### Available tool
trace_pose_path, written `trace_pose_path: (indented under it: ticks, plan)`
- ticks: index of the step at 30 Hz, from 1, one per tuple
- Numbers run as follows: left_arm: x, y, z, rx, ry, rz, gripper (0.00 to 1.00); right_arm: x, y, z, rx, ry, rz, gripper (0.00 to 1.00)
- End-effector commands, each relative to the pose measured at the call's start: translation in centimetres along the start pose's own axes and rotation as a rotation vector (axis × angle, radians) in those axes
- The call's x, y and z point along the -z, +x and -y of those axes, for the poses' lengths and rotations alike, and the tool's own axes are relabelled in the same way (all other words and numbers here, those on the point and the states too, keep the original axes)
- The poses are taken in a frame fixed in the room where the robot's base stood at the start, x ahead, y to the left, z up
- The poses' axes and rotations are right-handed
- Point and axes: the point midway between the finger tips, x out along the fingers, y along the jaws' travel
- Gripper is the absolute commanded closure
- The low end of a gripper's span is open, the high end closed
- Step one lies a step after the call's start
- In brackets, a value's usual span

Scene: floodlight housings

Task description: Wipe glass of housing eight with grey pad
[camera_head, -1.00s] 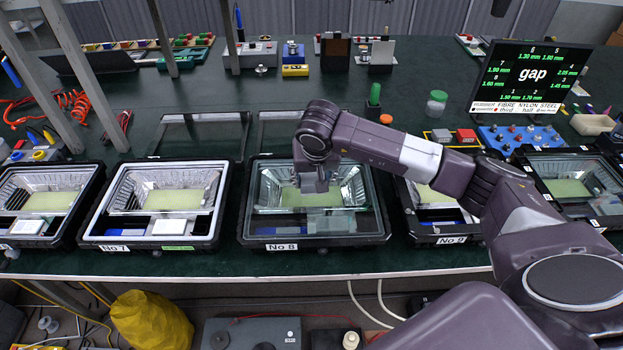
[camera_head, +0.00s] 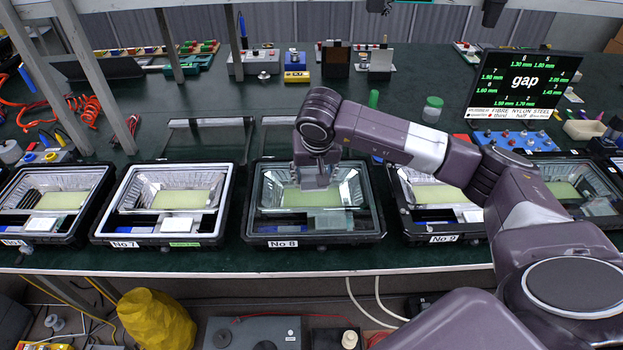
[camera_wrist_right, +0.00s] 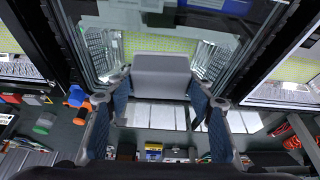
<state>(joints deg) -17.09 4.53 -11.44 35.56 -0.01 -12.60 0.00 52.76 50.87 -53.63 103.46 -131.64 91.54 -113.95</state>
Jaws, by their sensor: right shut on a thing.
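Housing eight (camera_head: 255,226), a black frame labelled No 8, lies on the bench in the middle of the head view. Its clear glass (camera_head: 340,222) shows a bright reflector and a yellow-green panel inside. My right gripper (camera_head: 316,184) points down over the upper middle of this glass. In the right wrist view, the gripper (camera_wrist_right: 160,100) is shut on the grey pad (camera_wrist_right: 161,75), which sits between its two fingers. The pad is over the glass; whether it touches the glass I cannot tell. My left gripper is in neither view.
Housing No 7 (camera_head: 98,225) stands left of it, and No 9 (camera_head: 412,225) right, partly behind my arm. Behind lie empty dark frames (camera_head: 200,140) and a screen (camera_head: 527,82) reading "gap". Bare green bench top shows between the housings.

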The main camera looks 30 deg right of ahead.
Motion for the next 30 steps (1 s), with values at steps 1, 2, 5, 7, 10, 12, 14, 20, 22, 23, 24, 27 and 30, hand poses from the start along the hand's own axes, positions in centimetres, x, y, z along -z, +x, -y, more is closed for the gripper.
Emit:
trace_pose_path:
  ticks: [1,2,5,7,10,12,14,20,22,23,24,27,30]
  plan:
    - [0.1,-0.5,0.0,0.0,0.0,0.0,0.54,0.3,-0.7,-0.1,-0.001,0.002,-0.001,0.74]
    - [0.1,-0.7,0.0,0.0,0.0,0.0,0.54,0.5,-1.0,-0.1,-0.001,0.002,-0.001,0.74]
    - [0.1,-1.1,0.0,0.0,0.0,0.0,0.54,0.8,-1.7,-0.3,-0.003,0.006,0.0,0.74]
    - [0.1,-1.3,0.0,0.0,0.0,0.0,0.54,0.9,-2.0,-0.4,-0.003,0.007,0.0,0.74]
    - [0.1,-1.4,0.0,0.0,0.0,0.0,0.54,1.0,-2.2,-0.5,-0.004,0.009,0.0,0.74]
    - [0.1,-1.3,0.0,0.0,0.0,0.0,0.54,0.9,-2.2,-0.5,-0.004,0.009,0.0,0.74]
    - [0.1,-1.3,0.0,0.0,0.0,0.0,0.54,0.9,-2.2,-0.5,-0.004,0.009,0.0,0.74]
    - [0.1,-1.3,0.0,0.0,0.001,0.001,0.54,0.9,-2.2,-0.5,-0.004,0.008,0.0,0.74]
    - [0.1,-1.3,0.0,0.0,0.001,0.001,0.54,0.9,-2.1,-0.5,-0.004,0.008,0.0,0.74]
    - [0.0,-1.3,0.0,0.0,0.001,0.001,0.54,0.9,-2.1,-0.4,-0.004,0.008,0.0,0.74]
    - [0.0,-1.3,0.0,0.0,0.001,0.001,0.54,0.9,-2.1,-0.4,-0.004,0.008,0.0,0.74]
    - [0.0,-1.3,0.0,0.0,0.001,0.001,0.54,0.9,-2.1,-0.4,-0.004,0.008,0.0,0.74]
    - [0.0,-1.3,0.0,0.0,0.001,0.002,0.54,0.9,-2.1,-0.4,-0.004,0.008,0.0,0.74]
